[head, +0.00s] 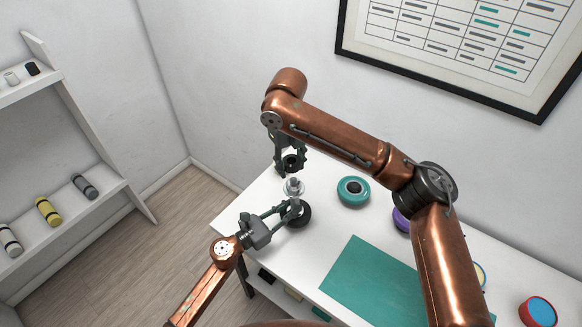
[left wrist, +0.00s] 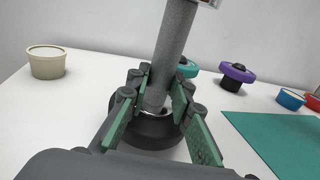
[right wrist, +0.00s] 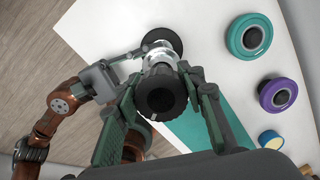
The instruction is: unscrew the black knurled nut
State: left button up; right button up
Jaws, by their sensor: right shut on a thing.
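The black knurled nut (right wrist: 162,95) is between the fingers of my right gripper (head: 290,164), which is shut on it. It is above the silver top (head: 293,187) of a post; I cannot tell whether any thread is still engaged. The grey post (left wrist: 173,45) stands upright on a round black base (head: 301,216), which also shows in the left wrist view (left wrist: 152,134). My left gripper (left wrist: 162,84) has its fingers on both sides of the post, closed on it just above the base. The nut is out of the left wrist view.
A teal ring-shaped piece (head: 353,191) and a purple one (head: 401,219) stand to the right. A green mat (head: 368,272) covers the table's front middle. A red and blue piece (head: 539,312) is far right. A beige pot (left wrist: 46,63) shows in the left wrist view.

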pick_arm(q)
jog(key=o, duration=0.6)
jog(key=shift+r, duration=0.1)
jog(key=shift+c, duration=0.2)
jog(key=shift+s, duration=0.1)
jog(key=v, duration=1.2)
